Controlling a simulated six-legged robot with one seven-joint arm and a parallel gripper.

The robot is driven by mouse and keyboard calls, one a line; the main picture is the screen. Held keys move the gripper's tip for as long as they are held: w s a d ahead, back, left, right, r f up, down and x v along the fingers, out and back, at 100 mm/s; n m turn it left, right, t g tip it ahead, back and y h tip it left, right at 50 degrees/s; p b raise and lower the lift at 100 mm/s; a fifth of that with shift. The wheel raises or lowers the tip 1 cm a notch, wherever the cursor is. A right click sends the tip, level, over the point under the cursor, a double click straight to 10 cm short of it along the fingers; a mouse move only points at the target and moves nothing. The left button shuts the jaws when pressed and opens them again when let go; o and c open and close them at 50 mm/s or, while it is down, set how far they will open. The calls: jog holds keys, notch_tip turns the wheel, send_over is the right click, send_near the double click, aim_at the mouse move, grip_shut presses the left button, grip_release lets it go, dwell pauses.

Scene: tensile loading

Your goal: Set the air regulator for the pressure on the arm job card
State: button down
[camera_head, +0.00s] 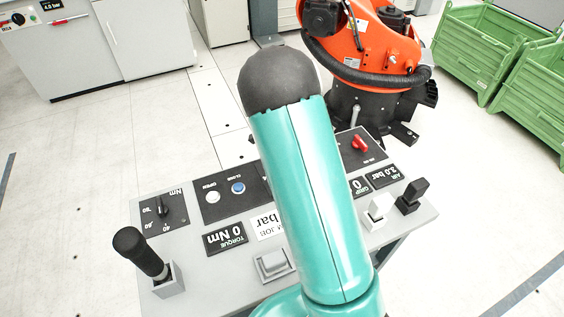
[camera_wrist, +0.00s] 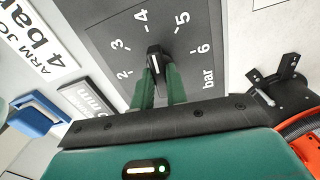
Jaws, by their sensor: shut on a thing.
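In the wrist view, my gripper (camera_wrist: 158,82) has its two green fingers closed on the black regulator knob (camera_wrist: 154,58). The knob stands on a dark dial plate (camera_wrist: 104,38) marked 2 to 6 bar. Its white line points toward the top of the scale, around the 4; the exact setting is hard to read. My arm hides the knob and gripper there.
The grey console holds a torque display (camera_head: 226,238) reading 0 Nm, an Nm knob (camera_head: 164,209), a black lever (camera_head: 140,252), open and close buttons, a white switch (camera_head: 378,209) and a black switch (camera_head: 411,195). An orange robot arm (camera_head: 372,55) stands behind. Green crates (camera_head: 480,60) are at upper right.

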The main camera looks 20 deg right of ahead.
jog(key=shift+a+m, duration=0.1)
jog(key=shift+m, duration=1)
jog(key=c, duration=1.4)
grip_release()
notch_tip(320, 180, up, 14)
jog(key=shift+f, duration=0.1)
